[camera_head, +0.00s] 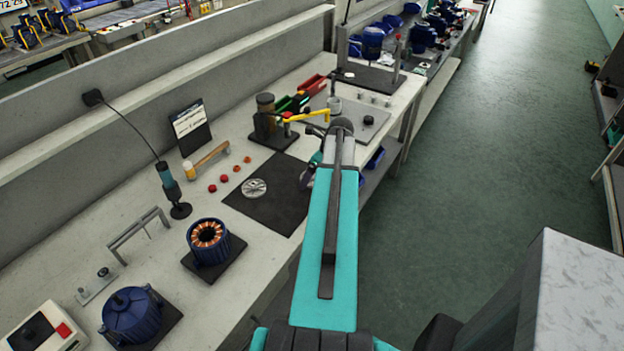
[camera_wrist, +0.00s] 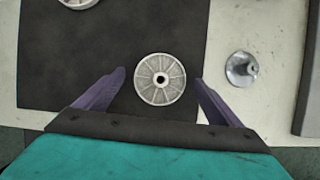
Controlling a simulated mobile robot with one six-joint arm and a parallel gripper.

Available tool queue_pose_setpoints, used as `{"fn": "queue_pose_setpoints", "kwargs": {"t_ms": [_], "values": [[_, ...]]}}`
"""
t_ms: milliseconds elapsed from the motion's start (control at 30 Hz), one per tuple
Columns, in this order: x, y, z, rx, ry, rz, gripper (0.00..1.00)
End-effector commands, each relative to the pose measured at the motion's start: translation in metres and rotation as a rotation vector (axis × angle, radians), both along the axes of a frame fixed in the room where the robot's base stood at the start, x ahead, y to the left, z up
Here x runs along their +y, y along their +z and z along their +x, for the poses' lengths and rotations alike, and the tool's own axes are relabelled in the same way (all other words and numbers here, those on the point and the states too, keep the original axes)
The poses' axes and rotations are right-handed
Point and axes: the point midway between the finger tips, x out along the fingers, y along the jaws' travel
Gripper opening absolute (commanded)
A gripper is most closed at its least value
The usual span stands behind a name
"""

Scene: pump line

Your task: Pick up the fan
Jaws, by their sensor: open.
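A round pale-grey disc with radial ribs and a dark centre hole, which looks like the fan (camera_wrist: 148,88), lies flat on the black mat in the wrist view. My gripper (camera_wrist: 160,76) is open, with one finger to the left and one to the right of this disc and a gap on each side. I cannot tell how far above the mat the fingertips are. In the head view my arm hides this disc. A second pale disc (camera_wrist: 78,2) is cut off at the top left of the wrist view; a similar disc (camera_head: 254,188) shows on the mat in the head view.
A silver flared metal part (camera_wrist: 243,68) stands on the bench right of the black mat (camera_wrist: 60,65). Small red caps (camera_head: 225,179), a copper-wound stator (camera_head: 208,238) and a dark blue motor housing (camera_head: 132,315) stand left of the mat. A yellow-handled fixture (camera_head: 305,118) is beyond it.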

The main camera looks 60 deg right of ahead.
Motion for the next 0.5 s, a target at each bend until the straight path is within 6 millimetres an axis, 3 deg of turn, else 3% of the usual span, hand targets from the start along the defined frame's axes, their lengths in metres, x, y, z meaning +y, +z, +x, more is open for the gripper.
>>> {"fn": "queue_pose_setpoints", "kwargs": {"t_ms": [100, 300, 500], "values": [[-0.0001, 0.0001, -0.0003, 0.000, 0.000, 0.000, 0.88], [-0.0002, 0.0002, -0.0004, 0.000, -0.001, 0.000, 0.55], [-0.0003, 0.0002, -0.0004, 0.000, -0.001, 0.000, 0.53]]}}
